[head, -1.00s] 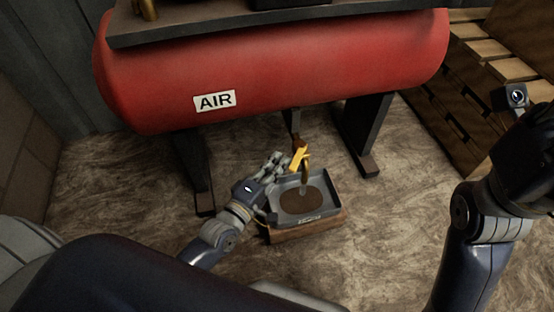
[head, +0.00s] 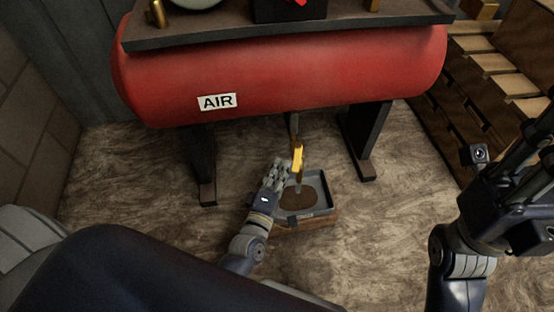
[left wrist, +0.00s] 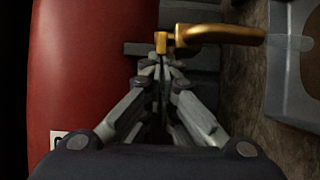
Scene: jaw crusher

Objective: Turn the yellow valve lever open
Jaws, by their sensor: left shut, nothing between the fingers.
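The yellow valve lever (head: 297,158) stands on a brass drain spout below the red air tank. In the left wrist view the lever (left wrist: 161,42) is a short yellow block at the tips of my left gripper (left wrist: 161,67), beside the curved brass spout (left wrist: 225,34). My left gripper (head: 283,167) is shut and empty, just left of the lever in the head view. Its tips are close to the lever; I cannot tell if they touch. My right gripper (head: 518,195) is at the right edge, partly cut off, far from the valve.
The red tank (head: 290,70) with an AIR label hangs above the valve on dark legs (head: 365,145). A grey pan (head: 322,185) holding brown liquid sits on a wooden block under the spout. Wooden shelving (head: 470,110) stands at right. The floor around is clear.

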